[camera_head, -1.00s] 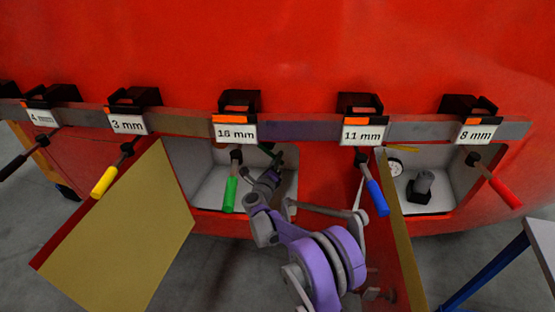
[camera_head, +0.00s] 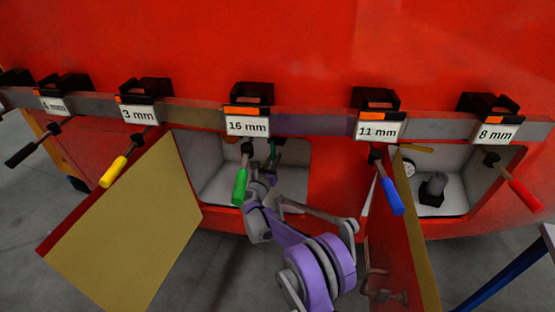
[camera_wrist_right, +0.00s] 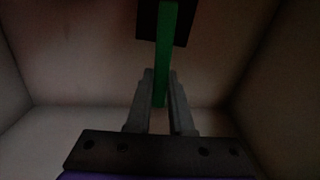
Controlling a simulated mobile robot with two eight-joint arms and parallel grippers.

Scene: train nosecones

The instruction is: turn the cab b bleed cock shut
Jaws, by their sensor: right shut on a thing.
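A green lever (camera_wrist_right: 163,45), which looks like the bleed cock's handle, stands upright in front of a dark block in the right wrist view. My right gripper (camera_wrist_right: 160,92) is shut on its lower end. In the head view, my right gripper (camera_head: 265,180) reaches into the middle open compartment (camera_head: 295,185), partly behind a hanging green-handled tool. A bit of the dark green lever (camera_head: 272,150) shows above it. The cock's body is mostly hidden, and I see no cab marking. My left gripper is not in view.
Several coloured-handle tools hang from the rail (camera_head: 205,116), including the green one (camera_head: 240,187) and the blue one (camera_head: 391,196). An open yellowish door (camera_head: 125,235) stands left of the compartment. Another open door (camera_head: 405,235) stands right of my arm, beside a compartment with a gauge.

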